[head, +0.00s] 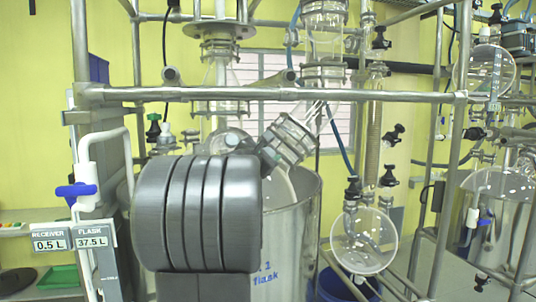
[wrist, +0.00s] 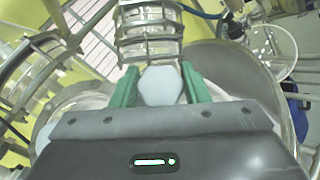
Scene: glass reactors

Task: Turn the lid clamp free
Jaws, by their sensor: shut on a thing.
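A pale blue-white six-sided knob, which I take to be the lid clamp's (wrist: 161,86), sits between the green fingers of my gripper (wrist: 160,90) in the wrist view. My gripper is shut on it, one finger on each side. The rest of the clamp is hidden behind the gripper body.
A banded glass joint (wrist: 149,38) is just beyond the fingers. In the head view, a slanted glass neck (head: 288,138) and a steel vessel (head: 299,240) stand beside my arm. A horizontal metal rail (head: 380,96) crosses above. A round glass flask (head: 364,241) hangs at right.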

